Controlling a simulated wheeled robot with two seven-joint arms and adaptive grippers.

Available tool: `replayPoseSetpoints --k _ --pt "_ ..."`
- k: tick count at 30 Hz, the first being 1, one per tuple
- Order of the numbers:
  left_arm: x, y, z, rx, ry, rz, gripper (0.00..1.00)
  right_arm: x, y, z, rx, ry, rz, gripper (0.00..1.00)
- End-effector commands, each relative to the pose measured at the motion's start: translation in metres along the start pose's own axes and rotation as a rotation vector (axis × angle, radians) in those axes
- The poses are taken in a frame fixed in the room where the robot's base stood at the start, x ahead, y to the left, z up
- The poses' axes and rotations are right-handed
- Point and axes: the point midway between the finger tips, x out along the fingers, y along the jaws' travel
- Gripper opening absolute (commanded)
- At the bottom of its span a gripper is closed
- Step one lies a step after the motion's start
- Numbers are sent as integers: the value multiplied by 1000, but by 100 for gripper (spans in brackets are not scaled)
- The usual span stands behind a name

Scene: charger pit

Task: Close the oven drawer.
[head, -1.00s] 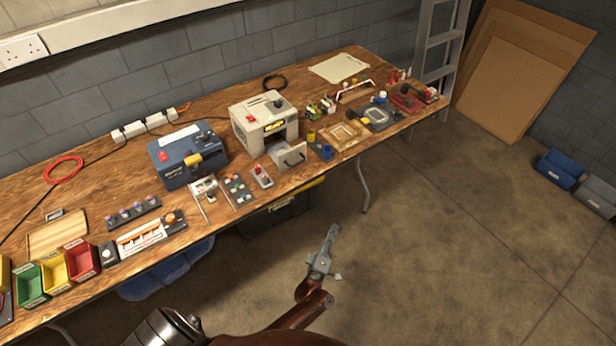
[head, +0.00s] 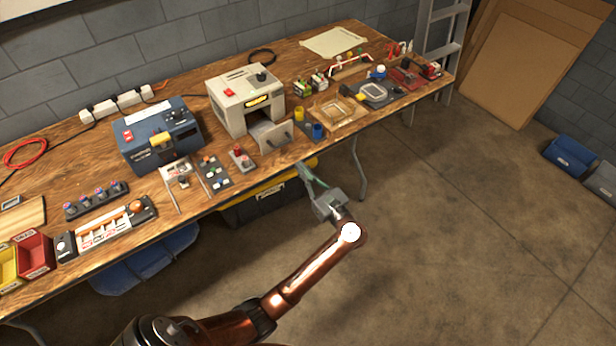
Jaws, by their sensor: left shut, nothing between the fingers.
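The oven (head: 240,97) is a beige box with a red switch, a dark knob and a lit yellow display, standing on the wooden workbench. Its grey drawer (head: 270,136) is pulled out at the front toward the bench's near edge, with a handle on its front face. My left gripper (head: 302,168) is shut and empty, just off the bench's front edge, a little below and right of the drawer in the picture. A gap shows between the fingertips and the drawer. My right gripper is not in view.
A yellow cup (head: 299,114) and a blue cup (head: 318,131) stand right of the drawer. A small panel with red knobs (head: 242,158) lies left of it. A blue machine (head: 160,135) stands farther left. A black bin with a yellow lid (head: 262,204) is under the bench.

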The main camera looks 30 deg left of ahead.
Motion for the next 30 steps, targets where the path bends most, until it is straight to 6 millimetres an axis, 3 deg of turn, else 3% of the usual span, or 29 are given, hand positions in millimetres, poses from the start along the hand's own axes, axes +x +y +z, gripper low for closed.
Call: replayPoseSetpoints --k 6,12,30 --pt "45 0 2 1 -5 1 0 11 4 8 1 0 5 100" --pt "69 0 0 3 -3 -1 0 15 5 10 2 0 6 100" --pt "86 0 -4 3 0 2 0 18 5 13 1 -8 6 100"
